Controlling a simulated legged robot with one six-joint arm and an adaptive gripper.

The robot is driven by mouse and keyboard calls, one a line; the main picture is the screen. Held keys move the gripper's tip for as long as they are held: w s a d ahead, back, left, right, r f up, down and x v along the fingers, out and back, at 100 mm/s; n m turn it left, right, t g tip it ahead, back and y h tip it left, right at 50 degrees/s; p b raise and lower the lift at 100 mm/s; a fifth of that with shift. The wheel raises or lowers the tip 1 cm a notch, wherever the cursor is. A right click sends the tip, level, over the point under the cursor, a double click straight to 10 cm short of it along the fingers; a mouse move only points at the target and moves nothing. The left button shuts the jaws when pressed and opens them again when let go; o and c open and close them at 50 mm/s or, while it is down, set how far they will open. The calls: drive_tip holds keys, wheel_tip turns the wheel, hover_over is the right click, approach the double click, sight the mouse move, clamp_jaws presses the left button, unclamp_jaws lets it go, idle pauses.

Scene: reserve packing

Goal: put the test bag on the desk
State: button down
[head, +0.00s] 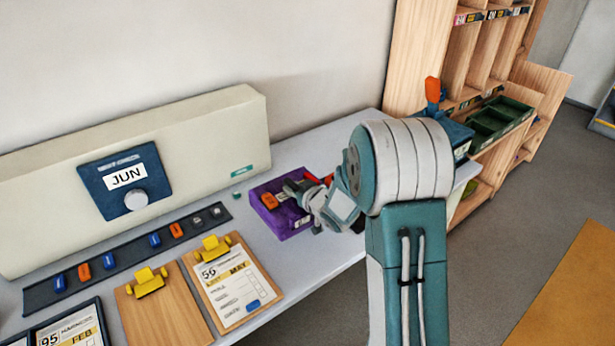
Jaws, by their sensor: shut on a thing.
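A purple bag (290,222) with an orange tab on top, which looks like the test bag, is at the desk (318,262) right of the beige cabinet. I cannot tell whether its underside touches the desktop. My gripper (304,206) comes from the right and is shut on the bag's right side. My wrist and arm hide what is behind them.
Clipboards (235,282) lie at the front of the desk, beside a dark strip (130,257) with blue and orange pegs. A beige cabinet (215,125) with a JUN dial backs the desk. Wooden shelves (415,60) and a green tray (500,120) stand right.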

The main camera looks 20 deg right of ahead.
sight(285, 198)
drive_tip(key=shift+w+a+f, duration=0.1)
drive_tip(key=shift+a+f, duration=1.1)
drive_tip(key=shift+f, duration=0.3)
drive_tip(key=f, duration=0.3)
drive_tip(key=shift+a+f, duration=0.25)
drive_tip(key=shift+a, duration=0.05)
drive_tip(key=c, duration=0.5)
unclamp_jaws()
drive_tip(key=shift+f, duration=0.15)
